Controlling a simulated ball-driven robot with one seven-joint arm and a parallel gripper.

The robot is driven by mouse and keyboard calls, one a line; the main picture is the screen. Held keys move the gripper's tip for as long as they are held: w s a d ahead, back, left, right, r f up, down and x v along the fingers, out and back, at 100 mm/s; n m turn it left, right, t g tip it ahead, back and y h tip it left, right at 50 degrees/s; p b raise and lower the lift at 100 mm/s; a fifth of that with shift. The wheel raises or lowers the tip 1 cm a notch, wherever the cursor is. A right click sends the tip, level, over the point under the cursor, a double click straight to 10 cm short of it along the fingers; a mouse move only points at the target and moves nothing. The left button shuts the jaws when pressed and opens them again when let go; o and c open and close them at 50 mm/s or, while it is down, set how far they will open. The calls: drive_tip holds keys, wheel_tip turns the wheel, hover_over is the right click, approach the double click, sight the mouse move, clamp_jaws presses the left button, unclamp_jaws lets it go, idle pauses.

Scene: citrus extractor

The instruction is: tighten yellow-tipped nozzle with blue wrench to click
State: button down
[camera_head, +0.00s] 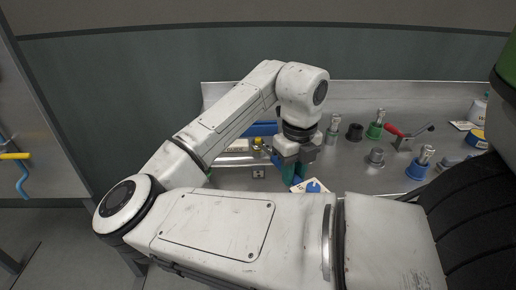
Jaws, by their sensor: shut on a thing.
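The yellow-tipped nozzle (257,141) stands upright at the left part of the metal bench, just left of my gripper. My gripper (293,170) points down over the bench and is shut on a blue thing, which looks like the blue wrench (277,160). My wrist and fingers hide most of the wrench, so I cannot tell whether it touches the nozzle. The fingertips are partly hidden behind my own arm.
A blue bar (263,128) lies behind my wrist. A blue knob (313,186) sits near the front edge.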

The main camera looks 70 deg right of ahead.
drive_tip(key=shift+w+a+m+b, duration=0.55)
drive_tip(key=shift+w+a+m, duration=0.3)
drive_tip(key=shift+m, duration=0.05)
idle(0.6)
drive_tip(key=shift+w+a+m+b, duration=0.4)
drive_tip(key=shift+w+a+m, duration=0.1)
drive_tip(key=shift+w, duration=0.15)
drive_tip(key=shift+w+a+m+b, duration=0.35)
drive_tip(key=shift+w+m, duration=0.15)
drive_tip(key=shift+w, duration=0.15)
idle(1.1)
drive_tip(key=shift+w+a+m+b, duration=0.35)
drive_tip(key=shift+w+m, duration=0.2)
drive_tip(key=shift+w, duration=0.2)
drive_tip(key=shift+w+a+m+b, duration=0.35)
drive_tip(key=shift+w+m, duration=0.2)
drive_tip(key=shift+w, duration=0.15)
idle(0.8)
drive_tip(key=shift+w+a+m+b, duration=0.15)
drive_tip(key=shift+w+m+b, duration=0.15)
drive_tip(key=shift+w+m, duration=0.35)
drive_tip(key=shift+w+a+m+b, duration=0.15)
drive_tip(key=shift+w+m+b, duration=0.2)
drive_tip(key=shift+w, duration=0.45)
idle(0.4)
